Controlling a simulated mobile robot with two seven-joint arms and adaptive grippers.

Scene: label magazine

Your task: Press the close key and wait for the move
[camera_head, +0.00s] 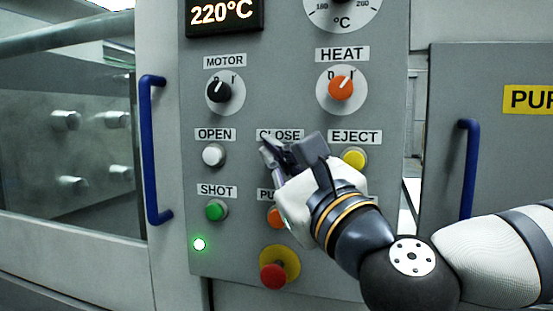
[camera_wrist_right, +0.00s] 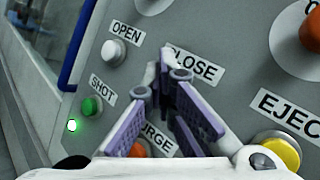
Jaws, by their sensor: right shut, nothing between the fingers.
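The control panel (camera_head: 235,262) faces me with labelled keys. The CLOSE label (camera_head: 279,135) shows above my right gripper (camera_head: 270,150), and it also shows in the right wrist view (camera_wrist_right: 194,66). The close key under that label is hidden behind my fingers. My right gripper is shut and empty, with its fingertips (camera_wrist_right: 166,68) just below and left of the CLOSE lettering. I cannot tell whether they touch the key. My left gripper is not in view.
Around the gripper are the white OPEN key (camera_head: 213,155), yellow EJECT key (camera_head: 354,158), green SHOT key (camera_head: 216,210), partly covered orange key (camera_head: 274,216) and red emergency button (camera_head: 273,276). A green lamp (camera_head: 199,244) glows. Blue handles (camera_head: 151,150) (camera_head: 468,170) flank the panel.

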